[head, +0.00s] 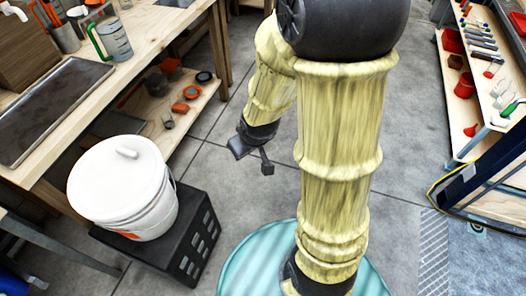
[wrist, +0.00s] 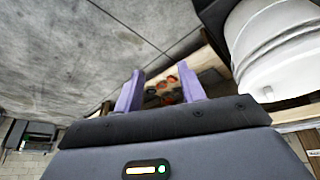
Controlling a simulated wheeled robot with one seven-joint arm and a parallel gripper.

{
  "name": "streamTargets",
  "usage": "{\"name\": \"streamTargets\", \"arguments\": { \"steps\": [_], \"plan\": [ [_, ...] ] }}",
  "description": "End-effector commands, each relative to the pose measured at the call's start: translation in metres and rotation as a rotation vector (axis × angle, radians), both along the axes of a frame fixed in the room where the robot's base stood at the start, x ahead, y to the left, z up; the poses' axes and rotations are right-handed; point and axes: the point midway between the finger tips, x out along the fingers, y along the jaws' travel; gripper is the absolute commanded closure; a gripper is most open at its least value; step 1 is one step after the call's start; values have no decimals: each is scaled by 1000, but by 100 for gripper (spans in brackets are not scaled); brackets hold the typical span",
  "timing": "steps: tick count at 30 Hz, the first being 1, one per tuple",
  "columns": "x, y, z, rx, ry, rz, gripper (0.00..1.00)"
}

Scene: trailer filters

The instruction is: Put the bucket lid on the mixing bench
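The bucket lid (head: 117,177) is white and round with a small raised handle on top. It sits on a white bucket (head: 152,220), which stands on a black crate at the left in the head view. The bucket also shows at the upper right of the wrist view (wrist: 275,45). A wooden bench (head: 125,75) with a dark metal tray on top runs along the left; I cannot tell if it is the mixing bench. My gripper (head: 253,162) is open and empty over the floor, right of the bucket and apart from it. Its two fingers show in the wrist view (wrist: 162,92).
The black crate (head: 195,245) stands in front of the bench. The bench top holds the tray (head: 45,108), a green-handled jug (head: 113,40) and other vessels. Orange and dark parts (head: 180,107) lie on its lower shelf. Tool shelves (head: 465,110) stand at the right.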

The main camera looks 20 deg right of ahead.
Motion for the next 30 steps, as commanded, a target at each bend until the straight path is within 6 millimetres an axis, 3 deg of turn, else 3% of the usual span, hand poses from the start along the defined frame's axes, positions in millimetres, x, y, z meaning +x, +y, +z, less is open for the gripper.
{"name": "streamTargets", "arguments": {
  "steps": [3, 9, 24, 26, 30],
  "plan": [
    [-28, -15, 25, 14, 79, -152, 60],
    [-57, -22, 41, 47, 166, -279, 60],
    [-58, -22, 41, 48, 172, -280, 56],
    [-58, -22, 41, 48, 172, -280, 64],
    [-58, -22, 40, 48, 172, -280, 64]
  ]
}}
